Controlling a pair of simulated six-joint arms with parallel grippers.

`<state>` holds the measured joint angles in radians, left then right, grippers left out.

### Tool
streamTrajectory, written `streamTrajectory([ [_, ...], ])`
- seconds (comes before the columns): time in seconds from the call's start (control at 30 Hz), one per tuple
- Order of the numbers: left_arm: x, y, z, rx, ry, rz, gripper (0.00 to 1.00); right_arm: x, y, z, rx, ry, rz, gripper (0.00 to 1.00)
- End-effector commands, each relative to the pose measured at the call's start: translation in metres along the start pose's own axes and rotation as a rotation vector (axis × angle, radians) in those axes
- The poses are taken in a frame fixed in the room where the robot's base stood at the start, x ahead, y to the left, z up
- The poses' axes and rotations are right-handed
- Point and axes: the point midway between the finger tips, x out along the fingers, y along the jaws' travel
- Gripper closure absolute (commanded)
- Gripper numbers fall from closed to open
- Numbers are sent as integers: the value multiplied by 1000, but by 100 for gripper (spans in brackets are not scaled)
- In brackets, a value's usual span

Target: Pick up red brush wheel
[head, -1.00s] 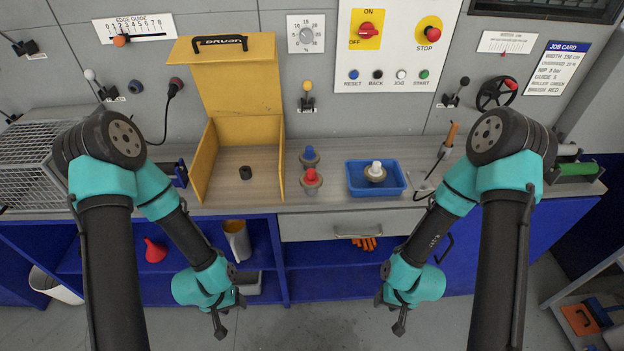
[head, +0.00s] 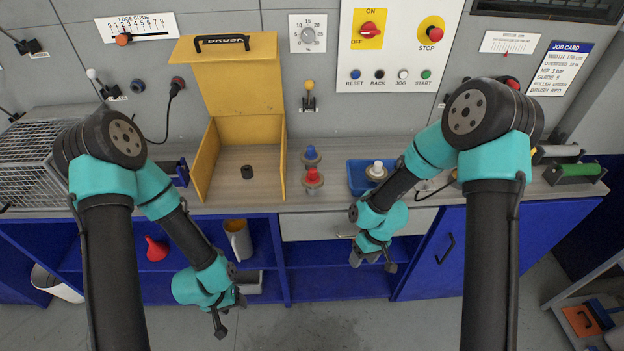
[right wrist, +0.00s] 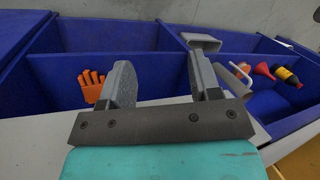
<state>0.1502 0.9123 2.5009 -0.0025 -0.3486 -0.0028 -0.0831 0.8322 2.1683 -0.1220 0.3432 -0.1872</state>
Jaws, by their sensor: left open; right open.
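The red brush wheel (head: 313,176) stands on the worktop, its red hub up, just in front of the blue brush wheel (head: 311,156). A white-hubbed brush wheel (head: 376,170) sits in the blue tray, partly hidden by my right arm. My right gripper (head: 374,262) is in front of the drawer, below the worktop edge and to the right of the red wheel. It is open and empty; its fingers (right wrist: 163,88) show in the right wrist view. My left gripper (head: 220,328) is open and empty, low at the left, well below the worktop.
A yellow box (head: 204,162) with its lid raised stands left of the wheels with a dark cylinder (head: 246,172) inside. The blue tray (head: 357,180) is to their right. Blue shelves below hold a red funnel (head: 156,249), a jug (head: 238,240) and orange gloves (right wrist: 90,84).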

Motion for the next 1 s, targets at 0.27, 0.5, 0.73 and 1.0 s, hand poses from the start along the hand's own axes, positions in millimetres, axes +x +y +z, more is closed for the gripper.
streamTrajectory([
  [0.27, 0, 0, 0, 0, 0, 0, 47, -79, -37, -60, -291, -179, 72, 43],
  [0.5, 0, 0, 0, 0, 0, 0, 47, -174, -85, -125, -517, -234, 178, 43],
  [0.73, 0, 0, 0, 0, 0, 0, 47, -278, -151, -195, -711, -122, 300, 43],
  [1.0, 0, 0, 0, 0, 0, 0, 47, -325, -182, -213, -786, -77, 352, 43],
])
